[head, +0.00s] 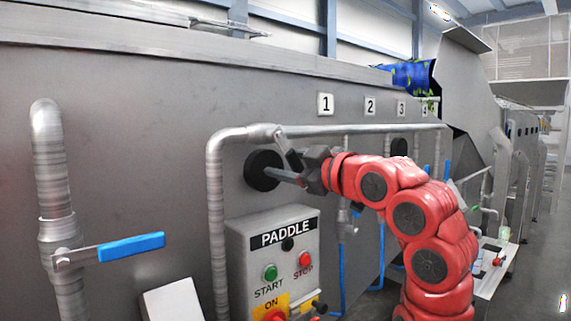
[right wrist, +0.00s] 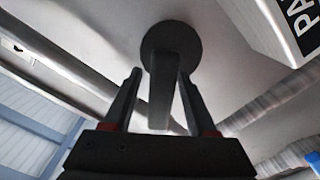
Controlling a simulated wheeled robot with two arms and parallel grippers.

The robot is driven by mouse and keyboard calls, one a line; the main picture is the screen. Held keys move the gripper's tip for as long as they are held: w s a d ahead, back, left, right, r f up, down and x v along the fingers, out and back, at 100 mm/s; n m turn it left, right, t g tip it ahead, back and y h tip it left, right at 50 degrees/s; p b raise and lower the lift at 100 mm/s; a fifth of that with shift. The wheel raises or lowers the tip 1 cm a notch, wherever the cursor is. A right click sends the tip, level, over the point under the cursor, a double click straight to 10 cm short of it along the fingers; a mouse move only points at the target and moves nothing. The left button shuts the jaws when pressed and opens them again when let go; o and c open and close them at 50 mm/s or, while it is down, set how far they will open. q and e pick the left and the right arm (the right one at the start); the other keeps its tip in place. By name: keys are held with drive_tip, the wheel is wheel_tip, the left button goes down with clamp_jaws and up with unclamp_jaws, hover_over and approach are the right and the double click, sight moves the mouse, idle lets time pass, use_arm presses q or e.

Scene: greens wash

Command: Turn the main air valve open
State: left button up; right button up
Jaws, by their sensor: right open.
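A black round valve (head: 262,171) with a bar handle sits on the grey machine wall, left of my right gripper (head: 286,163). In the right wrist view the valve's disc (right wrist: 166,37) is ahead and its bar handle (right wrist: 162,95) runs between the two fingers of my right gripper (right wrist: 160,76). The gripper is open, with a finger on each side of the bar. Narrow gaps show beside the bar, and I cannot tell whether either finger touches it. No label shows on the valve. My left gripper is not in view.
A grey pipe (head: 215,220) rises left of the valve and bends right above it. The PADDLE control box (head: 245,245) is just below. A blue-handled lever valve (head: 130,247) is on a pipe at far left. Open floor (head: 540,250) lies at right.

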drive_tip(key=shift+d, duration=0.1)
drive_tip(key=shift+s+d, duration=0.25)
drive_tip(key=shift+s, duration=0.1)
drive_tip(key=b+v, duration=0.4)
drive_tip(key=v, duration=1.2)
drive_tip(key=shift+s, duration=0.25)
